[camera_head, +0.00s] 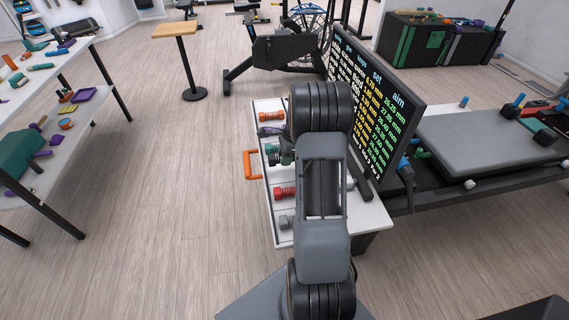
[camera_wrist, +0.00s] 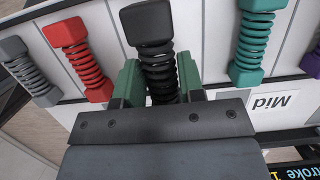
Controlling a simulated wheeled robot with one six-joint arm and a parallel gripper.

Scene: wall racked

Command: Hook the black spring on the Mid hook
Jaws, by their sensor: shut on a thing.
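The black spring (camera_wrist: 155,50) is in the middle of the wrist view, with a square black head at its top. My gripper (camera_wrist: 158,85) has its green fingers on both sides of the coil and is shut on it. The spring appears in line with the other springs on the white rack; whether it touches the rack I cannot tell. A white "Mid" label (camera_wrist: 271,101) is at the right, below a green spring (camera_wrist: 251,45). I cannot make out the Mid hook itself.
A grey spring (camera_wrist: 30,72) and a red spring (camera_wrist: 80,62) are on the left in the wrist view, a purple spring (camera_wrist: 312,62) at the right edge. In the head view, the black display board (camera_head: 372,105) stands right of my arm and an orange handle (camera_head: 248,164) projects left.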

